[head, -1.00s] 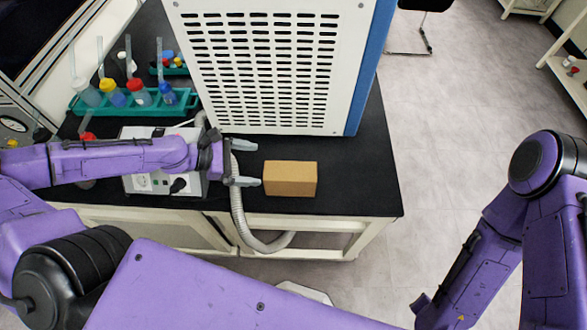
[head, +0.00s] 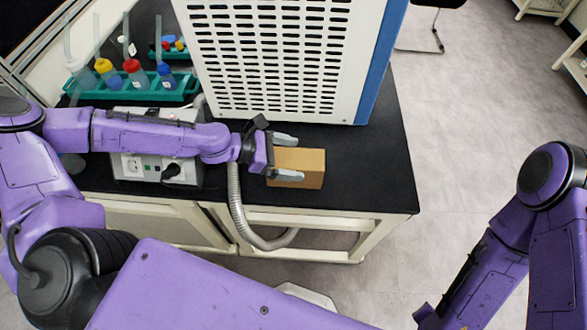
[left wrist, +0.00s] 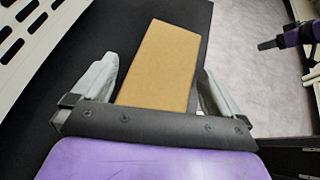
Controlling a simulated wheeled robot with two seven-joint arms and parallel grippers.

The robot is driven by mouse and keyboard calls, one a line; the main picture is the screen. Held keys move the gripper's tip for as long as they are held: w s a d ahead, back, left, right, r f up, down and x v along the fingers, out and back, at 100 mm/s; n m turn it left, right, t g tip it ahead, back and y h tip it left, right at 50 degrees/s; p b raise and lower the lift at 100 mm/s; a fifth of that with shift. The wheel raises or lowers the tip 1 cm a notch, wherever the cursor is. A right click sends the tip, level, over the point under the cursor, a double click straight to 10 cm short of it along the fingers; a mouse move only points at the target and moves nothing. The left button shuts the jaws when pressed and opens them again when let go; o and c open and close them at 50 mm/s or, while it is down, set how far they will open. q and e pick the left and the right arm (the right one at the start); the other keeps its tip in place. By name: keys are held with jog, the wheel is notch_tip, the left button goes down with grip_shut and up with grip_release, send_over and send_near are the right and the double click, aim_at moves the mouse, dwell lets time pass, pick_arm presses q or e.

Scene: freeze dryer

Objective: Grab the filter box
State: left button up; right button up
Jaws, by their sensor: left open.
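The filter box is a plain brown box (head: 303,165) lying on the black bench top, in front of the white machine. My left gripper (head: 287,158) is open, with one finger on the far side and one on the near side of the box's left end. In the left wrist view the box (left wrist: 162,65) lies between the two grey fingers of the gripper (left wrist: 157,85), with its near end between them. Whether a finger touches the box is unclear. My right arm is at the right of the head view, but its gripper is not seen.
The white vented machine (head: 280,60) stands behind the box. A socket unit (head: 150,165) lies under my left arm, and a grey hose (head: 236,205) hangs off the bench's front edge. A green rack (head: 135,90) with bottles is at the left. The bench top right of the box is clear.

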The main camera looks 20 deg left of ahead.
pick_arm(q)
jog(key=shift+s+r, duration=0.1)
jog(key=c, duration=1.7)
jog(key=shift+c, duration=0.7)
jog(key=shift+r, duration=0.1)
